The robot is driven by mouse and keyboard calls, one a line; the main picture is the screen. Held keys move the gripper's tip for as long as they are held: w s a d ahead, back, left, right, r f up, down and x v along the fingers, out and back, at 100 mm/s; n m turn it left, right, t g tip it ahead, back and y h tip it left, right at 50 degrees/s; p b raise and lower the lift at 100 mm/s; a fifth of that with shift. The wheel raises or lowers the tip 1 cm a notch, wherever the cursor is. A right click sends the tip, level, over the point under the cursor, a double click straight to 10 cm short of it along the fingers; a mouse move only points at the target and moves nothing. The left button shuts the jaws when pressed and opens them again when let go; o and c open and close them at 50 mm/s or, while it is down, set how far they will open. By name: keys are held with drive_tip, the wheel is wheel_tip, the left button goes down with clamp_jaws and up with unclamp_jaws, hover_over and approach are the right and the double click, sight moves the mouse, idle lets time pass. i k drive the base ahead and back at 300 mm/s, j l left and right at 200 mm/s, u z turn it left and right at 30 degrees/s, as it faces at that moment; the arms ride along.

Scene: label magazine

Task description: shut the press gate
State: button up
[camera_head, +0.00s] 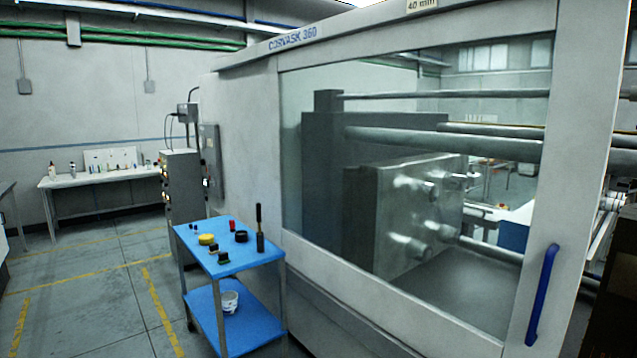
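The press gate (577,120) is a large pale grey sliding frame with a clear window on the front of the press. A blue upright handle (541,295) is fixed low on the gate's right-hand upright. Through the window I see the press's grey platen block (400,205) and thick horizontal tie bars (440,140). A dark gap with machine parts shows to the right of the gate's upright; I cannot tell how far the gate stands from its closing edge. My gripper is not in view.
A blue two-shelf cart (232,262) stands against the press front, with small items on top and a white pot (229,300) below. A grey control cabinet (182,190) and a white bench (95,178) are farther back. Floor at the left is clear, with yellow lines.

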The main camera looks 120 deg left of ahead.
sight(591, 35)
drive_tip(key=u, duration=3.85)
drive_tip(key=i+j, duration=0.1)
drive_tip(key=i, duration=0.35)
drive_tip(key=u, duration=0.05)
